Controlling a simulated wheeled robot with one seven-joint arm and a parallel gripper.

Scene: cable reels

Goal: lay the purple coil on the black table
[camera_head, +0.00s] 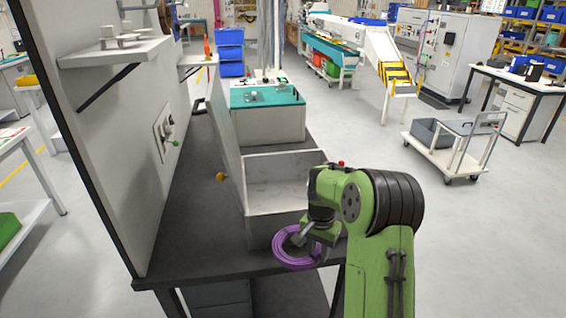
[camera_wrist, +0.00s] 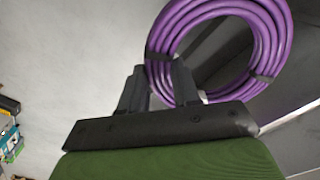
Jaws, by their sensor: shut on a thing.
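The purple coil (camera_head: 289,262) is a ring of purple cable with dark ties. My gripper (camera_head: 303,238) is shut on one side of its ring. The wrist view shows the coil (camera_wrist: 280,45) with its near rim between the two fingers of my gripper (camera_wrist: 160,78). The black table (camera_head: 195,225) has a dark top that runs away from me beside a grey upright panel. In the head view the coil overlaps the table's front edge, in front of an open box. I cannot tell how high it is above the top.
The open grey box (camera_head: 245,200) stands on the table just behind the coil, with a tall board along its left side. A teal-topped box (camera_head: 268,97) stands farther back. A trolley (camera_head: 455,145) stands on the floor at right.

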